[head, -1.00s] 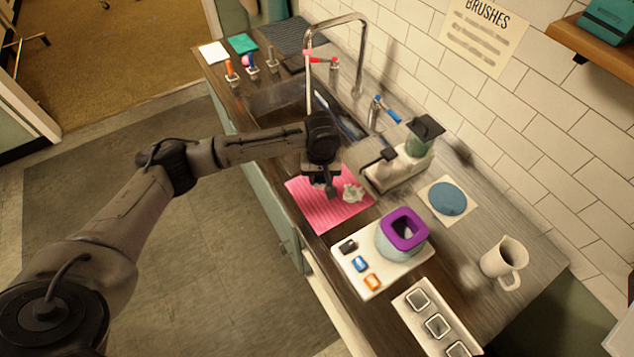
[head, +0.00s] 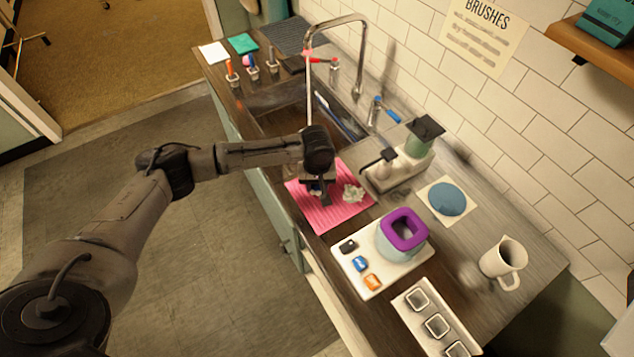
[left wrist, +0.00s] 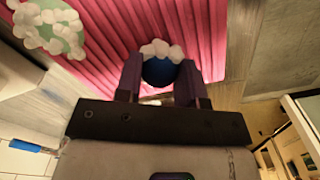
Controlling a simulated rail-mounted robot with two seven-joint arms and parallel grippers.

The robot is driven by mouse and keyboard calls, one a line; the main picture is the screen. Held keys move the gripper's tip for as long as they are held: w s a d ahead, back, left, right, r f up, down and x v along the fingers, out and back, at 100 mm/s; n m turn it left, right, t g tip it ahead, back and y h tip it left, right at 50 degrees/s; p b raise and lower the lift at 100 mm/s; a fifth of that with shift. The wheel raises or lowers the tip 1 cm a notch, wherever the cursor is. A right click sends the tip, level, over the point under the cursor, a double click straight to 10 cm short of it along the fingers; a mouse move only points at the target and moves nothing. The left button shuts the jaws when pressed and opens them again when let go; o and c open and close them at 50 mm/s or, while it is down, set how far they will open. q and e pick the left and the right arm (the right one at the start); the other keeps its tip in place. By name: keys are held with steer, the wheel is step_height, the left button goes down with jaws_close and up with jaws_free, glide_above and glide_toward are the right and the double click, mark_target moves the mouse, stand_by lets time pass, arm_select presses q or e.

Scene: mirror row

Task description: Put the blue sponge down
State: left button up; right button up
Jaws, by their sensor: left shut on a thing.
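The blue sponge (left wrist: 158,72), with white foam on its far side, is between the fingers of my left gripper (left wrist: 160,78) in the left wrist view. My left gripper is shut on it. In the head view my left gripper (head: 318,191) is over the pink ribbed mat (head: 322,219), and only a little blue shows at the fingers. The mat (left wrist: 205,30) lies behind the sponge in the left wrist view. I cannot tell whether the sponge touches it. My right gripper is not in view.
A foam-covered green thing (left wrist: 55,30) lies on the mat, showing as a whitish lump (head: 353,193) in the head view. A caddy with bottles (head: 398,174) stands behind the mat. A white tray with a purple-rimmed container (head: 403,230) is nearer. The sink (head: 280,120) lies beyond.

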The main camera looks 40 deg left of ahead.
arm_select(q)
steer(key=o, duration=0.9)
steer(key=shift+f, duration=0.1)
steer(key=shift+r, duration=0.25)
step_height(320, 180, up, 12)
steer(key=shift+f, duration=0.1)
stand_by(0.4)
